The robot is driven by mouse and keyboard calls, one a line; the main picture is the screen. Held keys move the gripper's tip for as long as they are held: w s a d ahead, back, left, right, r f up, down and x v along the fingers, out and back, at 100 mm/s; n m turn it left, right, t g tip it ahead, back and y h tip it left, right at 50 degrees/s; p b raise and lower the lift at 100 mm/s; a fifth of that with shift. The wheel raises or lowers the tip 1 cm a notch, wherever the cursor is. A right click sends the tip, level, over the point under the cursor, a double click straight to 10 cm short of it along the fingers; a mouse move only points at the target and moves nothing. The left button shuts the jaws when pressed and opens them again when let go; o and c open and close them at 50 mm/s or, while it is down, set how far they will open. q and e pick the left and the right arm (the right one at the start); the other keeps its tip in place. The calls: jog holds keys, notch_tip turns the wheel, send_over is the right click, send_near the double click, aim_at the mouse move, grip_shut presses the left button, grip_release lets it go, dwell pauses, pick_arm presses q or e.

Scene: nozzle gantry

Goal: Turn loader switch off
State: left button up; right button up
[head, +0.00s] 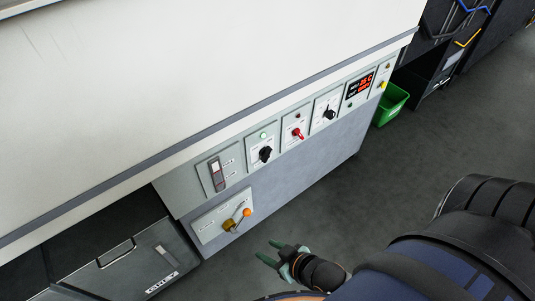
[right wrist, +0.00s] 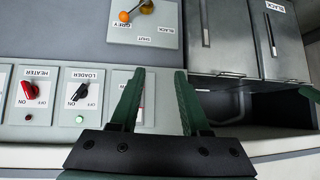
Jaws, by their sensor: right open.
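The loader switch is a black rotary knob on a light grey plate, seen in the head view (head: 265,154) and in the right wrist view (right wrist: 79,92) beside the word LOADER. It sits at a slant; which end is its pointer I cannot tell. The lamp (head: 263,136) on its plate glows green, also in the wrist view (right wrist: 79,119). My right gripper (head: 266,250) is open and empty, low in front of the cabinet and apart from the switch. In the wrist view its fingers (right wrist: 158,72) point toward the panel. My left gripper is not in view.
The red heater knob (head: 297,133) is next to the loader switch. Another black knob (head: 329,114) and a red display (head: 359,86) follow to the right. A slide switch (head: 216,174) is left; an orange-balled lever (head: 246,212) is below. A green bin (head: 390,103) stands beyond.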

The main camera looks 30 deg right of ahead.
pick_arm(q)
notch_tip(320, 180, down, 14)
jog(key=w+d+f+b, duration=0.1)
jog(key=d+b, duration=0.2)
jog(key=b, duration=1.6)
pick_arm(e)
jog(key=m+t, duration=0.7)
jog(key=t, duration=0.2)
send_near(269, 156)
jog(key=shift+h, duration=0.4)
jog(key=w+b, duration=0.1)
jog(key=w, duration=0.4)
jog(key=w+a+b, duration=0.1)
jog(key=w, duration=0.1)
jog(key=shift+w+a+r+b, duration=0.1)
jog(key=shift+w+r+b, duration=0.05)
jog(key=shift+w+b, duration=0.15)
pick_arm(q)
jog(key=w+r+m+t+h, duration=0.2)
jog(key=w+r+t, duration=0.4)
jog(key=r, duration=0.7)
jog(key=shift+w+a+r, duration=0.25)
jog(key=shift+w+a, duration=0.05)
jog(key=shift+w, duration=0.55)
pick_arm(e)
jog(key=shift+w, duration=0.45)
grip_shut()
